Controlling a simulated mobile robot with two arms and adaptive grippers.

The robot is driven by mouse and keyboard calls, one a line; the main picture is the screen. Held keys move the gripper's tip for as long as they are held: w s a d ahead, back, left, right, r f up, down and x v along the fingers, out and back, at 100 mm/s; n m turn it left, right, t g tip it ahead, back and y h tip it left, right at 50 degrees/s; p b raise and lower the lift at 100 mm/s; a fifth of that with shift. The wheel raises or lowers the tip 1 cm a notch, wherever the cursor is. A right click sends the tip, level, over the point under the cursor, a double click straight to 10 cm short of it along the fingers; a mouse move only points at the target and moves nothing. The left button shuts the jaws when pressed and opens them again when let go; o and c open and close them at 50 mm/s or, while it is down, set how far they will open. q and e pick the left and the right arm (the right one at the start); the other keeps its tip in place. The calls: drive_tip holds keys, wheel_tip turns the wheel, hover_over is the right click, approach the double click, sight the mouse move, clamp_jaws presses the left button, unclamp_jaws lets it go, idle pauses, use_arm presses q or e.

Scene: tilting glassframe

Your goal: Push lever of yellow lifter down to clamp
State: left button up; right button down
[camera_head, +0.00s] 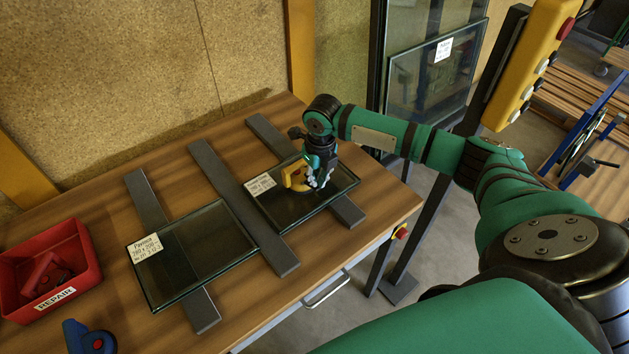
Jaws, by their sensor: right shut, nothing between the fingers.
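The yellow lifter (292,176) sits on the right glass pane (338,182), which lies on dark strips on the wooden table. My right gripper (318,181) is shut and empty, pointing down right at the lifter's right side. It covers part of the lifter, so I cannot tell the lever's position or whether the fingers touch it. My left gripper is not in view.
A second glass pane (205,245) with a label lies to the left. A red REPAIR bin (88,267) holding a red item stands at the far left. A blue tool (75,337) lies at the front. Framed glass (436,72) stands behind the table.

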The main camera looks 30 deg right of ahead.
wheel_tip(320, 180, down, 3)
drive_tip(key=shift+r+b, duration=0.2)
drive_tip(key=shift+b, duration=0.2)
drive_tip(key=shift+r, duration=0.2)
drive_tip(key=shift+s+r+p, duration=0.1)
drive_tip(key=shift+r+p, duration=0.05)
drive_tip(key=shift+p, duration=0.3)
drive_tip(key=s+p, duration=0.1)
drive_tip(key=s+r+p, duration=0.1)
drive_tip(key=p, duration=0.1)
drive_tip(key=shift+s+d+r+p, duration=0.1)
drive_tip(key=shift+s+r+p, duration=0.05)
drive_tip(key=shift+s+p, duration=0.15)
drive_tip(key=shift+s+f, duration=0.1)
drive_tip(key=shift+f, duration=0.15)
